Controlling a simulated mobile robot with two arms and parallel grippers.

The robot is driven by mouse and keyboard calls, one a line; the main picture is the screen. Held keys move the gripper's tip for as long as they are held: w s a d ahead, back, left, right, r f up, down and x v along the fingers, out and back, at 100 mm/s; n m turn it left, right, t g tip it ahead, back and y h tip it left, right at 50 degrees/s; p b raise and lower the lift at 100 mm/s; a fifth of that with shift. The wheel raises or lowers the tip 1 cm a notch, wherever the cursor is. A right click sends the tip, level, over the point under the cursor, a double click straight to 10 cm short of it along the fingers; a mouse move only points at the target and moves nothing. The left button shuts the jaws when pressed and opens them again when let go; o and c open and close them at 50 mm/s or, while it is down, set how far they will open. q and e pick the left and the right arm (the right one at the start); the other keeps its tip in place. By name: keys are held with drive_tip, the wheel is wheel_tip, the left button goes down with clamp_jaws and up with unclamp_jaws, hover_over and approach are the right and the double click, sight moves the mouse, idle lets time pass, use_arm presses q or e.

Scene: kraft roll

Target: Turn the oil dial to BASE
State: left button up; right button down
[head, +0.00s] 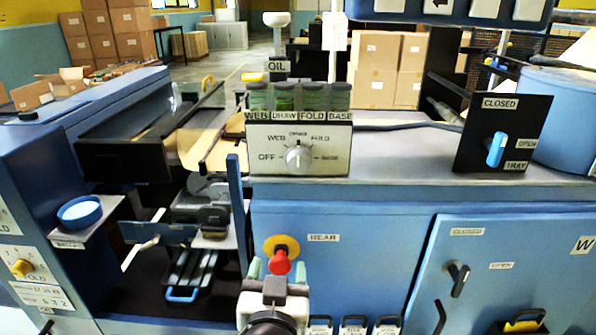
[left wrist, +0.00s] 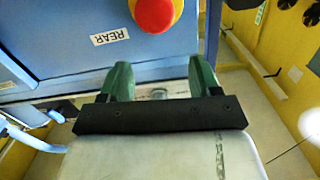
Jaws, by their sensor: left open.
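The oil dial (head: 298,157) is a round light knob on a silver panel (head: 258,135) in the middle of the head view. Labels OFF, WEB, DRAW, FOLD and BASE surround it, with BASE at the right. Its pointer seems to aim upward near DRAW, but it is too small to be sure. My left gripper (head: 275,266) is open and empty, well below the dial, in front of the blue cabinet near a red button. The left wrist view shows its green fingers apart (left wrist: 160,70), with nothing between them. The dial is outside that view. My right gripper is not in view.
The red button (head: 281,263) on a yellow base is close to the left fingertips. Several oil jars (head: 285,97) stand above the dial panel. A black panel with a blue-white switch (head: 495,149) stands at the right. The counter (head: 400,160) between is mostly clear.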

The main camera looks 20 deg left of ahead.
sight(298, 166)
use_arm(q)
drive_tip(key=d+r+n+t+y, duration=0.1)
drive_tip(key=d+r+t, duration=0.35)
drive_tip(key=r, duration=0.65)
drive_tip(key=shift+t, duration=0.25)
drive_tip(key=p+x, duration=0.2)
drive_tip(key=x, duration=0.2)
drive_tip(key=a+p+x, duration=0.1)
drive_tip(key=p+x, duration=0.1)
drive_tip(key=x, duration=0.3)
drive_tip(key=shift+s+a+p, duration=0.1)
drive_tip(key=shift+a+p, duration=0.15)
drive_tip(key=shift+p, duration=0.15)
drive_tip(key=shift+w+a, duration=0.15)
drive_tip(key=shift+w, duration=0.3)
drive_tip(key=c, duration=0.9)
